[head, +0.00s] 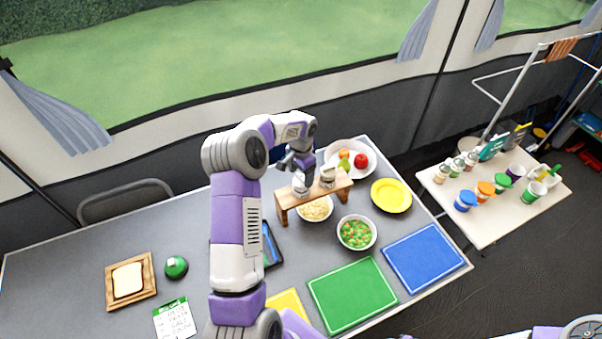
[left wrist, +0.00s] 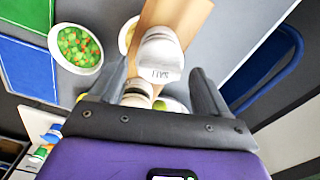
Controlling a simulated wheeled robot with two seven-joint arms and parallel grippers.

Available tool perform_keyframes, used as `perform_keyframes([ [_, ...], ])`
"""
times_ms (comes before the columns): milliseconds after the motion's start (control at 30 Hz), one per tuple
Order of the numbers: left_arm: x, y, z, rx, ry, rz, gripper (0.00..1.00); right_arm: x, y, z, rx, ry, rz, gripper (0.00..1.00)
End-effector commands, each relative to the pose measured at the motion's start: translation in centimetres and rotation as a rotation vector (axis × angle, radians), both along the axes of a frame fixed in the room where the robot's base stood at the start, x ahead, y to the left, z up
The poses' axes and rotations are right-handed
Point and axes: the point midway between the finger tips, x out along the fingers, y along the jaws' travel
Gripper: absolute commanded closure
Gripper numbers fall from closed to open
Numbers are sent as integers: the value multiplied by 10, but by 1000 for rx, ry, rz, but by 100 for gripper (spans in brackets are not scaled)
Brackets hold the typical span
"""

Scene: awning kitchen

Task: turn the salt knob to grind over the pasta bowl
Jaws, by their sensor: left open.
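The salt knob (head: 300,186) is a white grinder on a wooden stand (head: 318,193); in the left wrist view the salt knob (left wrist: 160,58) shows its dark lettering. The pasta bowl (head: 316,209) is white with pale pasta and sits under the stand, partly hidden by it. My left gripper (head: 293,164) is just above and behind the salt knob in the head view. In the left wrist view its open fingers (left wrist: 158,76) point toward the knob, one on each side, with nothing held. I cannot tell whether they touch it. My right gripper is not in view.
A second grinder (head: 327,177) stands close beside the salt knob on the stand. A fruit plate (head: 369,149), a yellow plate (head: 391,196) and a vegetable bowl (head: 356,233) are nearby. Green (head: 351,296) and blue (head: 424,258) mats lie in front. The table's left back is clear.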

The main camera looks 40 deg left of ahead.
Motion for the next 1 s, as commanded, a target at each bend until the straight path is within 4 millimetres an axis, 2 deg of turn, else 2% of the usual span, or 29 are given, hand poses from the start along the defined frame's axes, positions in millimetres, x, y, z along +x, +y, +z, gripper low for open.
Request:
perform_keyframes([
  [167,1,0,7,1,-2,1,23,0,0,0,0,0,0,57],
  [500,1,0,61,1,-3,1,23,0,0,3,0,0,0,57],
  [600,1,0,70,2,-1,0,23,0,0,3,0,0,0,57],
  [1000,0,0,76,0,0,0,23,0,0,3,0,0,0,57],
])
